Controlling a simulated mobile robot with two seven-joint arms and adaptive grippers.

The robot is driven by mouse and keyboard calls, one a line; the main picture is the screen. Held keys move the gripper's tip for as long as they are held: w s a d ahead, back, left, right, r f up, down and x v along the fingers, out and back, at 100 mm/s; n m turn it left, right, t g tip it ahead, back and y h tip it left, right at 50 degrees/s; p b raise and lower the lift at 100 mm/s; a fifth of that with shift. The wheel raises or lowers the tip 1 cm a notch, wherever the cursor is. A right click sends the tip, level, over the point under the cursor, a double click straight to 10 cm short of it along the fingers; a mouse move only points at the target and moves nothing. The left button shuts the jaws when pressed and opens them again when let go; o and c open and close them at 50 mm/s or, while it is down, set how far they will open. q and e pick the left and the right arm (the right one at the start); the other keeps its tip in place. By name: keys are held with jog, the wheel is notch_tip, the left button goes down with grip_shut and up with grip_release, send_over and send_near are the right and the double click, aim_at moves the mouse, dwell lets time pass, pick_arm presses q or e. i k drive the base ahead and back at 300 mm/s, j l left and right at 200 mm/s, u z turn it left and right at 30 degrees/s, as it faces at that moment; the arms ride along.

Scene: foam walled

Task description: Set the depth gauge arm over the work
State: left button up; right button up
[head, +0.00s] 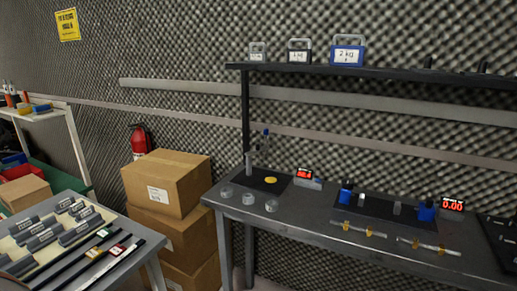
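A small gauge stand (249,164) with a grey upright post is on a dark plate at the left end of the long grey bench. A yellow round piece (271,181) lies flat on the plate, right of the post. The arm's tip appears apart from the yellow piece, but it is too small to tell exactly where it points. A red-digit display (305,175) stands right of the plate. Neither of my grippers shows clearly in the head view.
Several grey metal cylinders (248,199) line the bench's front left. Another fixture with blue blocks (425,211) and a 0.00 display (453,205) is to the right. Cardboard boxes (167,182) fill the floor left of the bench. A tool table (140,235) is front left.

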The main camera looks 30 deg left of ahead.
aim_at(257, 150)
jog(key=i+j, duration=0.2)
jog(key=j, duration=0.15)
jog(key=i+j, duration=0.15)
jog(key=j, duration=0.25)
jog(key=i+j, duration=0.2)
jog(key=j, duration=0.15)
jog(key=k+u, duration=0.05)
